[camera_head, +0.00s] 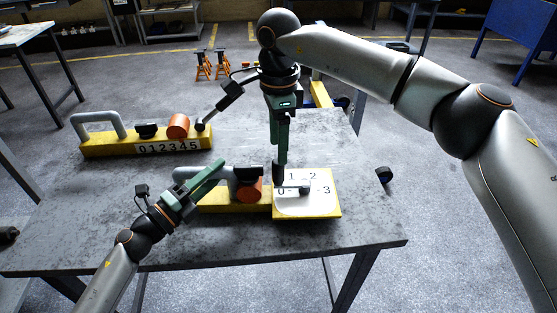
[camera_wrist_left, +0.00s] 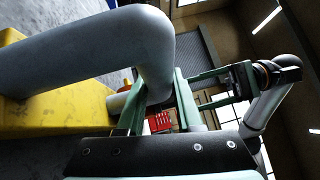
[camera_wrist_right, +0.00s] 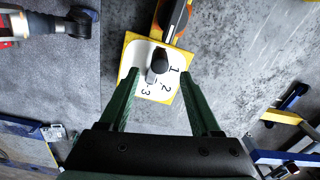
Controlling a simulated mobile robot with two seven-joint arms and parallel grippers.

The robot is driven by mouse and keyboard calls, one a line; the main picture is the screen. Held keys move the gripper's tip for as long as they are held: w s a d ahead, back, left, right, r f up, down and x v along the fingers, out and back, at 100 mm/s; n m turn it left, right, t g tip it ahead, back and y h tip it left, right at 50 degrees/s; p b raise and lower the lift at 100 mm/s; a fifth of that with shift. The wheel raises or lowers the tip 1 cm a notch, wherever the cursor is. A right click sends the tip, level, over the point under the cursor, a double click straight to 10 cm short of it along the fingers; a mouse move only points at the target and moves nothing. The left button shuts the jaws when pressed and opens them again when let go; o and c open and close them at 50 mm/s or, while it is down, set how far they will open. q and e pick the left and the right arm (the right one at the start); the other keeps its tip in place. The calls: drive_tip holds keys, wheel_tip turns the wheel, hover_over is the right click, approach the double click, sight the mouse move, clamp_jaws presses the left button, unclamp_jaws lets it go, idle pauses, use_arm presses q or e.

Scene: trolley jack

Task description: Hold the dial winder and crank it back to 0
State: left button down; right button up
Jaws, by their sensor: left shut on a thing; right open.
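The dial (camera_head: 318,208) is a white face on a yellow plate, marked 0 to 3, at the front of the table. Its small winder (camera_head: 302,188) has a dark knob, and it also shows in the right wrist view (camera_wrist_right: 158,62). I cannot tell its exact reading. My right gripper (camera_head: 280,178) points down over the dial; in the right wrist view its fingers are open and apart, with the winder ahead between them. My left gripper (camera_head: 222,170) is shut on the grey handle (camera_wrist_left: 130,40) of the same yellow unit, left of the orange cylinder (camera_head: 249,190).
A second yellow unit (camera_head: 100,148) with digits 012345, a grey handle and an orange cylinder (camera_head: 178,126) stands at the back left. The table (camera_head: 370,232) is bare at front and right. Orange jack stands (camera_head: 204,66) are on the floor behind.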

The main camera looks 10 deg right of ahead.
drive_tip(key=shift+r, duration=2.2)
use_arm(q)
drive_tip(key=shift+c, duration=2.4)
unclamp_jaws()
drive_tip(key=shift+s+a, duration=0.1)
